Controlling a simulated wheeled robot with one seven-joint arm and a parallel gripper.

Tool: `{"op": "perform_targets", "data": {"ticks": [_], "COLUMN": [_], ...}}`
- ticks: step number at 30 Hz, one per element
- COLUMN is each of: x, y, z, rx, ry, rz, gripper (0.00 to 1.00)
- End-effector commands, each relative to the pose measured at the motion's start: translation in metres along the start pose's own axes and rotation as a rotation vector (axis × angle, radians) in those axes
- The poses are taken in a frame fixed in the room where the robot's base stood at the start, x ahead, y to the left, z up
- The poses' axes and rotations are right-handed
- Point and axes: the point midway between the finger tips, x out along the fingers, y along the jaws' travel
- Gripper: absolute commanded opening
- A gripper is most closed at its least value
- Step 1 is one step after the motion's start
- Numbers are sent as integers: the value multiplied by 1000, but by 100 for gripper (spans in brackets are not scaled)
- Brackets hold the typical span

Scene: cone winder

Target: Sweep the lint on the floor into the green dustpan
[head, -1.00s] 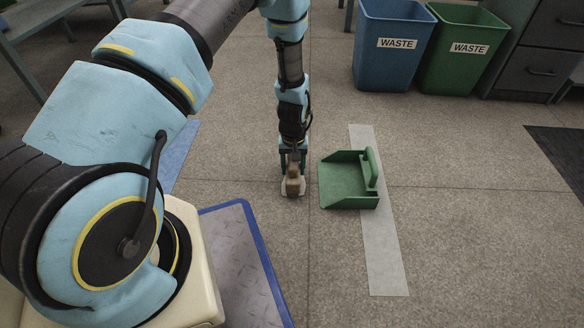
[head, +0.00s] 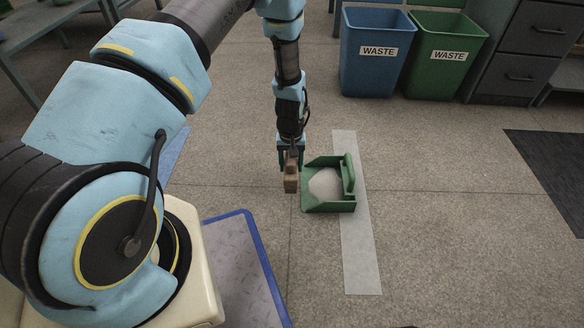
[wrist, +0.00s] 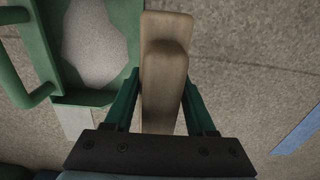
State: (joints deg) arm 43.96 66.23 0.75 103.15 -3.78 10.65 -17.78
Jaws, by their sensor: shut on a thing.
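The green dustpan (head: 330,206) lies on the floor, its open side facing left toward my gripper. A pale grey-white patch of lint (head: 324,183) lies inside the dustpan; it also shows in the wrist view (wrist: 95,45). My gripper (head: 291,168) points down just left of the dustpan's open edge. It is shut on a tan wooden brush (wrist: 166,85), seen between the fingers in the wrist view. The brush (head: 291,181) is beside the pan's mouth; its bristles are hidden. I see no lint on the floor around it.
A pale strip (head: 361,245) runs on the floor under the dustpan's right side. Blue (head: 374,70) and green (head: 436,72) waste bins stand behind. A blue-edged mat (head: 246,270) lies in front at left. A dark mat (head: 553,170) is at right.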

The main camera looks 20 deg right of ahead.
Motion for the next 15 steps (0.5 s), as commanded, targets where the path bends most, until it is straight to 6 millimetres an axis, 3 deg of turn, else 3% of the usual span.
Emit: {"op": "perform_targets", "data": {"ticks": [9,15], "x": [-33,-38], "y": [-3,-4], "z": [-5,-6], "rx": [-1,-1], "ry": [1,1], "rz": [0,0], "gripper": [0,0]}}
